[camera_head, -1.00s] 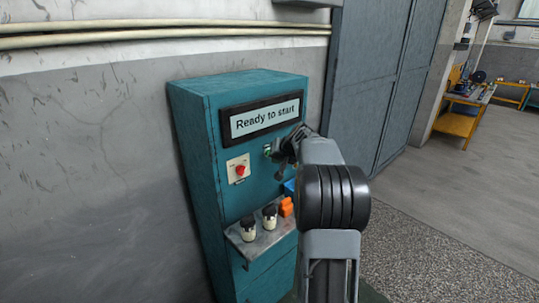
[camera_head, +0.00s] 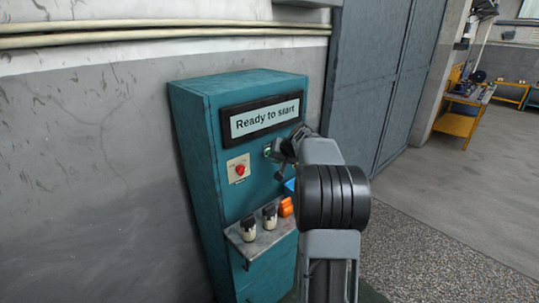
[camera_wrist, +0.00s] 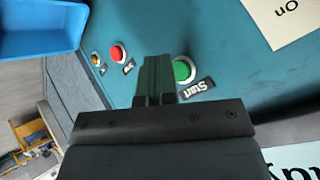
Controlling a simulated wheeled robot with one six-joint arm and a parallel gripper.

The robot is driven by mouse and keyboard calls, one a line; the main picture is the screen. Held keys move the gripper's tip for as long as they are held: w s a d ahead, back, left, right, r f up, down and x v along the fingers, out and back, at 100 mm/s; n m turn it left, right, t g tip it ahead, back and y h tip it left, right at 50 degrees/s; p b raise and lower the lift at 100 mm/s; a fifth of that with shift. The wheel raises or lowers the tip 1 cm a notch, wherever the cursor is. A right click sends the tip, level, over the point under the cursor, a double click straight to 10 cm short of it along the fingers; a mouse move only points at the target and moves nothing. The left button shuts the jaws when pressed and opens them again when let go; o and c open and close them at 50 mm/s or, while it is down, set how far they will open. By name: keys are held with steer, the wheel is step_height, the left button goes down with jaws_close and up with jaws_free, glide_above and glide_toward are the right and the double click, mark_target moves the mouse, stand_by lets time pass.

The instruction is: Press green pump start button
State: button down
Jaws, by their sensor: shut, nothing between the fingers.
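The green start button (camera_wrist: 184,70) is on the teal cabinet's face in the wrist view, with a dark "Start" label beside it. In the head view a small green spot (camera_head: 267,150) shows just left of my gripper. My gripper (camera_wrist: 155,62) is shut and empty. In the wrist view its fingertips lie just left of the green button; whether they touch the panel I cannot tell. In the head view my gripper (camera_head: 276,153) is close to the cabinet (camera_head: 200,150), partly hidden by my own arm. The display (camera_head: 265,118) reads "Ready to start".
A red button (camera_wrist: 117,53) and a small yellowish knob (camera_wrist: 96,58) are further left in the wrist view. A blue bin (camera_wrist: 40,28) is at upper left. A red rotary switch (camera_head: 239,170) is on the cabinet. A shelf (camera_head: 262,242) below holds two bottles and an orange item (camera_head: 286,207).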

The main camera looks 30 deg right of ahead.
steer(key=shift+w, duration=0.1)
steer(key=shift+w+a, duration=0.1)
steer(key=shift+w, duration=0.25)
steer(key=shift+w, duration=0.35)
stand_by(0.8)
steer(key=shift+s, duration=0.15)
steer(key=shift+s+b, duration=0.6)
steer(key=shift+s, duration=0.1)
steer(key=shift+s+d+b, duration=0.2)
steer(key=shift+s+b, duration=0.4)
steer(key=shift+s, duration=0.2)
steer(key=shift+s+d+b, duration=0.15)
steer(key=shift+s+b, duration=0.45)
steer(key=shift+s, duration=0.2)
steer(key=shift+s+d+b, duration=0.2)
steer(key=shift+s+b, duration=0.4)
steer(key=shift+s, duration=0.2)
